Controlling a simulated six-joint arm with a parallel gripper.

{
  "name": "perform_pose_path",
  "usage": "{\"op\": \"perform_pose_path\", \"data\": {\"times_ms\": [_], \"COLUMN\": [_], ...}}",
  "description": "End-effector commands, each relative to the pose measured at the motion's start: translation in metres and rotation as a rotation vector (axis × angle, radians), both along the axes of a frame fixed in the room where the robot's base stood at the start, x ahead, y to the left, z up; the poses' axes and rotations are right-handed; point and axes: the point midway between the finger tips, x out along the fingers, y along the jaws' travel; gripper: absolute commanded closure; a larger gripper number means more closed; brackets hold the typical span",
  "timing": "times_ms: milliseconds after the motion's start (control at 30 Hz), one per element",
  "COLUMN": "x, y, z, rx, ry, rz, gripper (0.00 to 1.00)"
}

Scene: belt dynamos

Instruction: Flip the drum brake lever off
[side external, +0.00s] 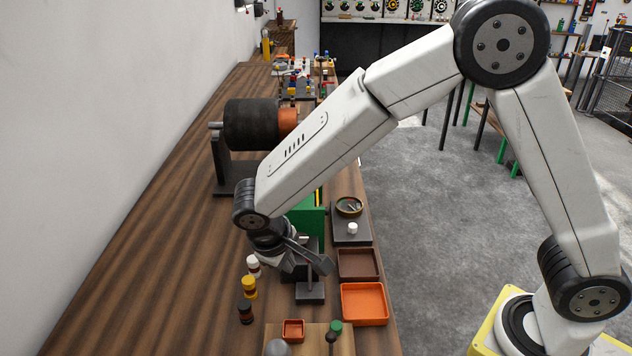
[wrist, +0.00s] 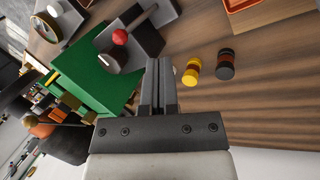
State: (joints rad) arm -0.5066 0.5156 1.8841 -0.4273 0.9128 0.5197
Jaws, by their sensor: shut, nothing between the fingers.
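My gripper (wrist: 158,64) is shut and empty; its fingers point up the wrist view, at the near edge of the green housing (wrist: 92,75). A red round knob (wrist: 120,37) shows past the fingertips, beside a thin light rod over a dark grey block (wrist: 148,22). I take this for the brake lever, but cannot be sure. My fingers look apart from the knob. In the side view my wrist covers part of the housing (side external: 307,222) and the lever area. The black drum (side external: 252,124) with an orange end stands farther back on the bench.
White, yellow (side external: 249,287) and black (side external: 245,312) small cylinders stand left of the gripper. A brown tray (side external: 359,264) and an orange tray (side external: 364,304) lie at the right bench edge. The bench's left side is clear.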

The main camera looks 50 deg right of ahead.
Motion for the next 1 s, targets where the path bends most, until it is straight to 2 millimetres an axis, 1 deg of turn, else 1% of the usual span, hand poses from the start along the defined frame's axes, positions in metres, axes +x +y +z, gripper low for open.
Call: {"op": "perform_pose_path", "data": {"times_ms": [33, 200, 400, 533, 767, 867, 1000], "x": [0.001, 0.002, 0.003, 0.003, 0.003, 0.002, -0.002], "y": [0.003, 0.009, 0.014, 0.016, 0.016, 0.012, -0.003], "z": [0.010, 0.037, 0.058, 0.065, 0.067, 0.066, 0.062], "rx": [0.002, 0.002, 0.001, 0.000, 0.001, 0.009, 0.045], "ry": [-0.004, -0.003, -0.002, 0.000, 0.000, 0.003, 0.005], "rz": [0.000, 0.001, 0.001, 0.001, 0.000, -0.004, -0.014], "gripper": [1.00, 1.00, 1.00, 1.00, 1.00, 1.00, 1.00]}}
